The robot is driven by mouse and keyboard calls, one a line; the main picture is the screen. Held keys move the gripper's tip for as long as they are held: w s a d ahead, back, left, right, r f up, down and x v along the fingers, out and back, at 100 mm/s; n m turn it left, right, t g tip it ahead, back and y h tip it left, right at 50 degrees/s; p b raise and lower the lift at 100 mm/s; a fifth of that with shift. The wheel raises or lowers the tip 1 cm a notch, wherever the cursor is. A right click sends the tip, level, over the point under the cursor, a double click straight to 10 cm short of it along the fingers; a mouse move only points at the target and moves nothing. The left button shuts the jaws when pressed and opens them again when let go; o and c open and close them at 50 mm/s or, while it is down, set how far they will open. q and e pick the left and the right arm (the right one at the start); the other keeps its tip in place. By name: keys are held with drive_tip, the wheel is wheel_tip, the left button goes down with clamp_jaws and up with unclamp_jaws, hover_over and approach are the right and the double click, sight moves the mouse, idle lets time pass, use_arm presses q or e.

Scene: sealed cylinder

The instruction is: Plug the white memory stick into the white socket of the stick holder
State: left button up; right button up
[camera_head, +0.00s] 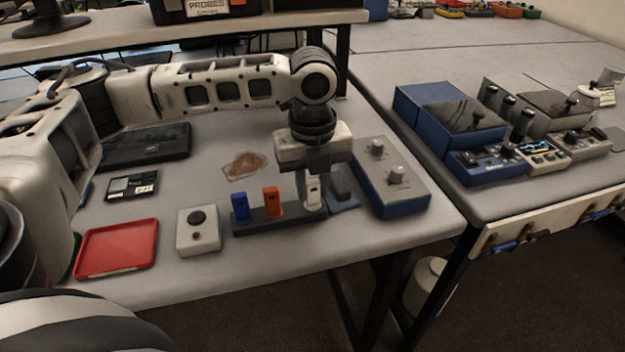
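The stick holder (285,222) is a long dark block near the table's front edge. A blue stick (239,206) and an orange stick (271,202) stand upright in its left and middle parts. The white memory stick (313,190) is upright at the holder's right end. My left gripper (312,188) points straight down there, its fingers on either side of the white stick, and looks shut on it. The white socket is hidden or too small to make out, and I cannot tell how deep the stick sits. My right gripper is not in view.
A blue-and-grey box with knobs (392,180) stands close to the right of the holder. A white button box (198,232) and an empty red tray (118,247) lie to the left. A dark laptop-like device (146,146) is behind. The table's front edge is close.

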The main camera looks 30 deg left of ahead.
use_arm(q)
drive_tip(key=o, duration=0.4)
drive_tip(key=shift+o, duration=0.2)
drive_tip(key=shift+w+r, duration=0.1)
drive_tip(key=shift+r, duration=0.4)
wheel_tip(320, 180, up, 15)
drive_tip(key=shift+p, duration=0.4)
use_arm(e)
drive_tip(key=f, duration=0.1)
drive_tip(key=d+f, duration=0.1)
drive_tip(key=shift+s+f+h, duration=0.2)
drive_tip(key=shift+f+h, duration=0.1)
